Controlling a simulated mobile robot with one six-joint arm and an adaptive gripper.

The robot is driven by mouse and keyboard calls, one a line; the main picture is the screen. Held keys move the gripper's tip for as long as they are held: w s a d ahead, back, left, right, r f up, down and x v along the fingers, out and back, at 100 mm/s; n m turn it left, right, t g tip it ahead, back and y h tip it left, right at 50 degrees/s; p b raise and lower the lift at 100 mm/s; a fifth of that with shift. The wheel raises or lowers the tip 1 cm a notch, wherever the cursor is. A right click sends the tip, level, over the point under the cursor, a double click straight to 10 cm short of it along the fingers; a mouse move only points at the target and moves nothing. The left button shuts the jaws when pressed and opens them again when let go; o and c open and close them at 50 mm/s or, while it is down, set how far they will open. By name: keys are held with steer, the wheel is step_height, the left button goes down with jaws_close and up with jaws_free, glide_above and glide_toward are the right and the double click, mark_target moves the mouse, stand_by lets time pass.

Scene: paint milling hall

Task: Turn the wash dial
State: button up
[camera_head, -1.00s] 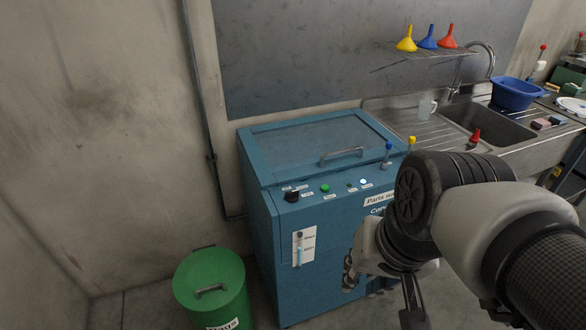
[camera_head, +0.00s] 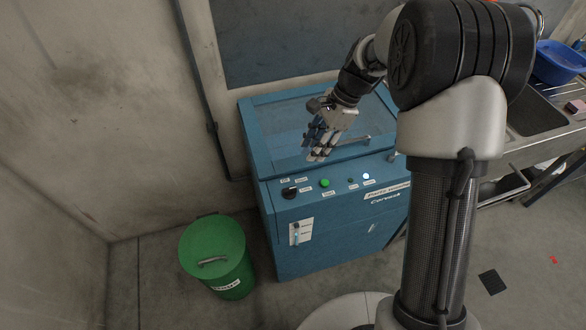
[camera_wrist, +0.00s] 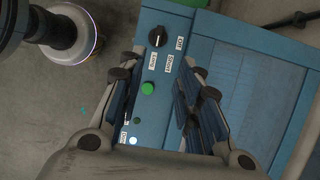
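The wash dial is a black knob (camera_head: 289,193) at the left end of the blue parts washer's (camera_head: 330,240) control strip. In the wrist view the dial (camera_wrist: 157,37) lies ahead of the fingertips, with a white pointer mark and labels reading Off, Short and Long around it. My gripper (camera_head: 314,157) hangs above the washer's lid edge, behind and right of the dial. In the wrist view my gripper (camera_wrist: 160,65) has its fingers spread wide with nothing between them. It does not touch the dial.
A green start button (camera_head: 325,183) and a lit white lamp (camera_head: 369,176) sit right of the dial. The lid handle (camera_head: 350,146) is close beside my gripper. A green lidded bin (camera_head: 215,255) stands left of the washer. A sink (camera_head: 535,110) lies right.

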mark_target(290, 189)
steer(key=b+x, duration=0.3)
steer(key=x, duration=1.4)
steer(key=shift+s, duration=0.2)
steer(key=shift+c, duration=0.3)
jaws_close()
